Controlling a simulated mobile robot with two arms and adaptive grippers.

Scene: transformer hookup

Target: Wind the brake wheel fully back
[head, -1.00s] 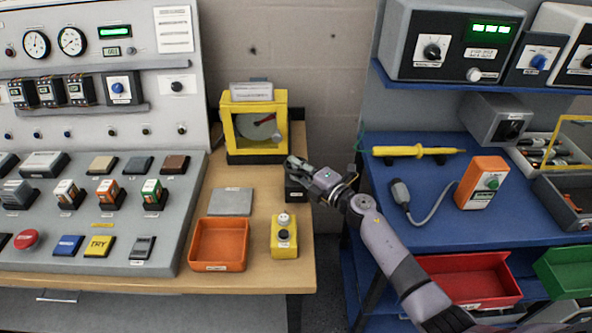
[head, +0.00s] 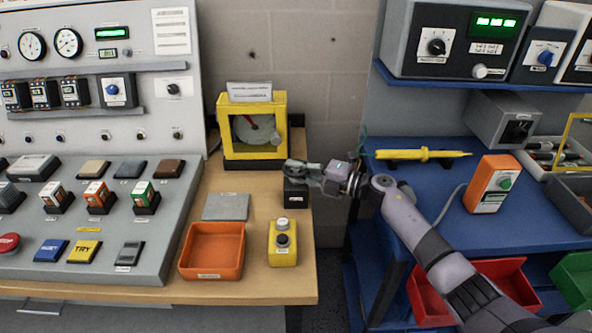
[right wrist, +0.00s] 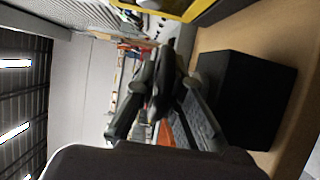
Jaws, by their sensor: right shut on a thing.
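My right gripper (head: 296,170) is at the top of a small black block (head: 295,194) at the right edge of the wooden bench. It is shut on a small dark part, which I take for the brake wheel; the gripper mostly hides it. In the right wrist view the fingers (right wrist: 155,92) close around this dark part, beside the black block (right wrist: 250,100). A yellow-framed case (head: 253,153) behind holds a pale dial with a red mark (head: 254,128). My left gripper is not in view.
An orange tray (head: 212,252), a grey plate (head: 226,207) and a yellow button box (head: 283,243) are on the wooden bench. A grey control panel (head: 135,215) is to the left. The blue bench (head: 440,185) to the right carries a yellow probe (head: 424,154) and an orange tester (head: 491,184).

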